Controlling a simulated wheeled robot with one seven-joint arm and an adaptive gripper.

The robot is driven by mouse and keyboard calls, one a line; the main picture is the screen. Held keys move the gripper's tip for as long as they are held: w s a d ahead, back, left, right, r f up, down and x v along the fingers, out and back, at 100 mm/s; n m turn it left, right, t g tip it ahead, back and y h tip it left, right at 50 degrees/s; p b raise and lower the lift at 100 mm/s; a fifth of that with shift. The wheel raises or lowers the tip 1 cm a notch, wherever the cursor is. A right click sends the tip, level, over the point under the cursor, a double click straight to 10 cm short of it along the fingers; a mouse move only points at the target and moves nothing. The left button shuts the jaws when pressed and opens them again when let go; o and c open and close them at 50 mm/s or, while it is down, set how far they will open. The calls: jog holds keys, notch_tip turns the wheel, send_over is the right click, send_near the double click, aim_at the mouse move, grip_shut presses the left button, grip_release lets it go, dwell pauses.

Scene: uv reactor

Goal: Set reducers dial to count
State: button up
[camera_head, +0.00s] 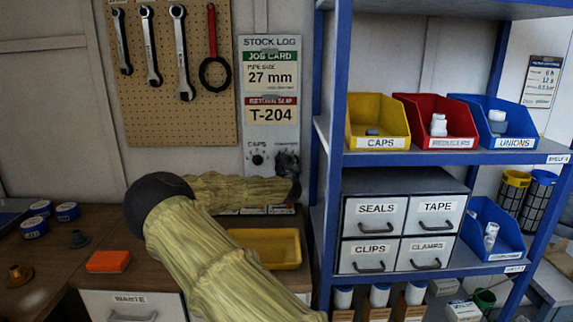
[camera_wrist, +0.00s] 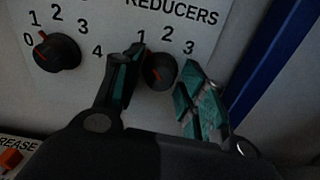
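The reducers dial (camera_wrist: 161,72) is a black round knob under the word REDUCERS in the wrist view. Numbers 1, 2 and 3 show above it; other marks are hidden by my fingers. A faint orange mark sits at its upper left, but its exact setting is unclear. My gripper (camera_wrist: 164,58) is open, with one finger on each side of this knob; contact is unclear. In the head view my gripper (camera_head: 288,165) covers the dial at the board's lower right. The red bin (camera_head: 412,108), its label blurred, holds a few white fittings, partly hidden by its front.
The caps dial (camera_wrist: 57,52) is left of my fingers, its orange pointer towards 0 to 1. The stock log board (camera_head: 270,130) carries a 27 mm job card and a T-204 slip. A blue shelf post (camera_head: 335,100) stands close on the right. A yellow tray (camera_head: 290,247) lies below.

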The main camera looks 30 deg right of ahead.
jog(key=c, duration=0.6)
jog(key=shift+c, duration=0.2)
jog(key=shift+b, duration=0.35)
jog(key=m+b, duration=1)
jog(key=m, duration=0.5)
jog(key=shift+m, duration=0.3)
